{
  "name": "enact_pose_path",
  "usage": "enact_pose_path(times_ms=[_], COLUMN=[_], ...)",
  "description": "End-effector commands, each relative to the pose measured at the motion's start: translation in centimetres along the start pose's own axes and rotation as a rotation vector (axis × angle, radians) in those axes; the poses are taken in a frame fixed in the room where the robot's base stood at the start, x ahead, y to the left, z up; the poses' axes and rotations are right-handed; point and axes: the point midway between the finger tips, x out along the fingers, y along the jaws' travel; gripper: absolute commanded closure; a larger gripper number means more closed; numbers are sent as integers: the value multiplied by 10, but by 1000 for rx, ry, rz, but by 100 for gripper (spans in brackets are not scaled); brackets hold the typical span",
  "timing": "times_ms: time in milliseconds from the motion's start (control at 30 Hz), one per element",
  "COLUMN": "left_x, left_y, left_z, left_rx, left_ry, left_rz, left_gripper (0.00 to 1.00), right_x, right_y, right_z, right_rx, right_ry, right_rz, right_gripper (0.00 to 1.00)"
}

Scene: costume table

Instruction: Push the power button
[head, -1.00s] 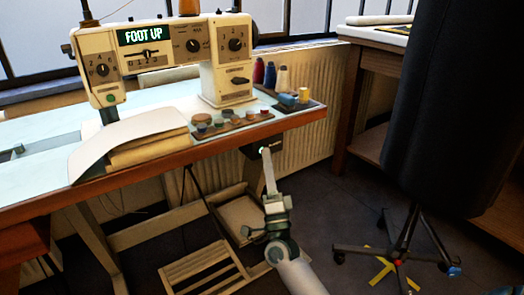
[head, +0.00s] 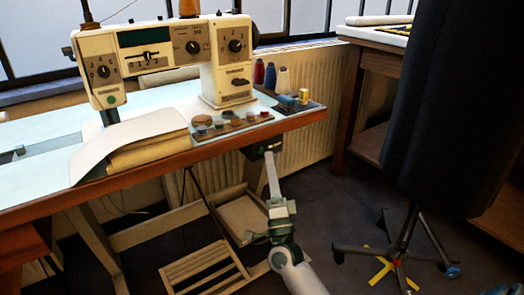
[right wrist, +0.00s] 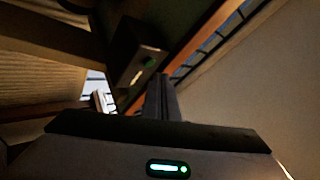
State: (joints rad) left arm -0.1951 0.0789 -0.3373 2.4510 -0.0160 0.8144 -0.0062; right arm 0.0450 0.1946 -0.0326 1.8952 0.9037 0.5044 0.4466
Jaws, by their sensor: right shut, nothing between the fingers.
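The sewing machine (head: 222,78) stands on the table, and its display (head: 143,37) is dark. A small dark switch box (head: 258,149) hangs under the table's front edge. In the right wrist view, the box (right wrist: 126,50) shows a green button (right wrist: 150,62) and a pale one (right wrist: 136,78) on its face. My right gripper (head: 270,157) is shut and empty, its fingertips just in front of and below the box; I cannot tell whether they touch it. Its fingers (right wrist: 161,88) also show in the right wrist view. My left gripper is not in view.
The table's wooden front edge (head: 165,152) runs above my right gripper. Thread spools (head: 270,76) and a tray of buttons (head: 228,125) sit on top. A black dress form (head: 438,100) on a wheeled stand is at right. Open floor lies between.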

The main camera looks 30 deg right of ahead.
Motion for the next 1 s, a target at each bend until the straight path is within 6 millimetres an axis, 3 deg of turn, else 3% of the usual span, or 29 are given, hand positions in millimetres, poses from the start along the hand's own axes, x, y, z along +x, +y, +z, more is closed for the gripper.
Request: enact_pose_path(times_ms=[433,1000], left_x=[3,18], left_y=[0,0], left_z=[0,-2], left_rx=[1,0], left_ry=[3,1], left_rz=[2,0], left_gripper=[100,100], right_x=[-3,-35], right_y=[-4,-27], right_z=[-3,-26], right_rx=[-1,-2], right_ry=[0,-1], right_rz=[0,0], right_gripper=[100,100])
